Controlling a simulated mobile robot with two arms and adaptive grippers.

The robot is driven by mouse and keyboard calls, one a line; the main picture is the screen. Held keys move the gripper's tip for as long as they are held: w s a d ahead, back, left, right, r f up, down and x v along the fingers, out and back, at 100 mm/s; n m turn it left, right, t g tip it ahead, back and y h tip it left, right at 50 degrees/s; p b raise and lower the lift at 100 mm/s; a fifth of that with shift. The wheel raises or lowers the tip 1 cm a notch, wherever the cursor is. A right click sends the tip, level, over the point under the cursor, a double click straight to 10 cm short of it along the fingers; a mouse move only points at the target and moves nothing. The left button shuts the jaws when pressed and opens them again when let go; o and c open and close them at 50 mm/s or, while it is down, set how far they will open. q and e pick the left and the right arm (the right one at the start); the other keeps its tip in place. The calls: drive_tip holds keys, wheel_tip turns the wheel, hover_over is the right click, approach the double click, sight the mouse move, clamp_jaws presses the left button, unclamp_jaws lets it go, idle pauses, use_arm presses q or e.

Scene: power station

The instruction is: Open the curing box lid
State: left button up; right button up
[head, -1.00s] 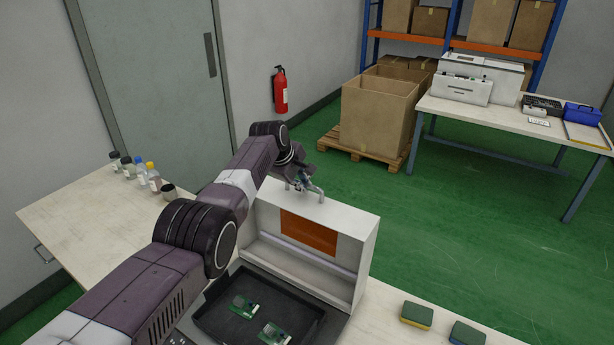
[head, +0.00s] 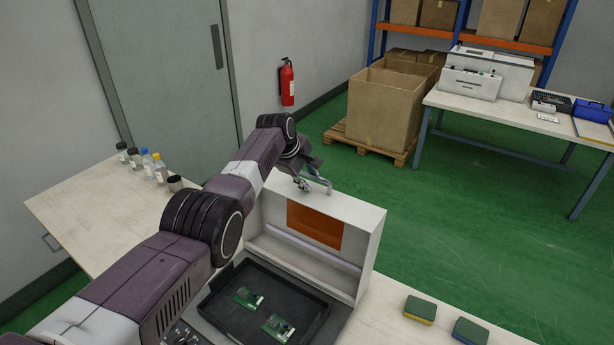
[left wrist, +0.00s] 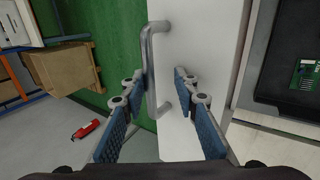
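The curing box lid (head: 365,232) is white with an orange window (head: 315,224). It stands raised, upright behind the open box, in the head view. Below it is a black tray (head: 222,318) with green circuit boards (head: 277,327). My left gripper (head: 316,184) is at the lid's top edge. In the left wrist view my left gripper (left wrist: 160,84) has its fingers apart. The metal lid handle (left wrist: 149,62) lies between them, closer to the left finger, and does not look clamped. My right gripper is not in view.
Several small bottles (head: 148,164) stand on the bench at left. Two sponges (head: 420,309) lie at lower right. Beyond the bench are green floor, a large cardboard box (head: 388,110) on a pallet and another table (head: 485,117) with equipment.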

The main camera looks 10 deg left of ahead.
use_arm(q)
drive_tip(key=shift+v, duration=0.85)
drive_tip(key=v, duration=1)
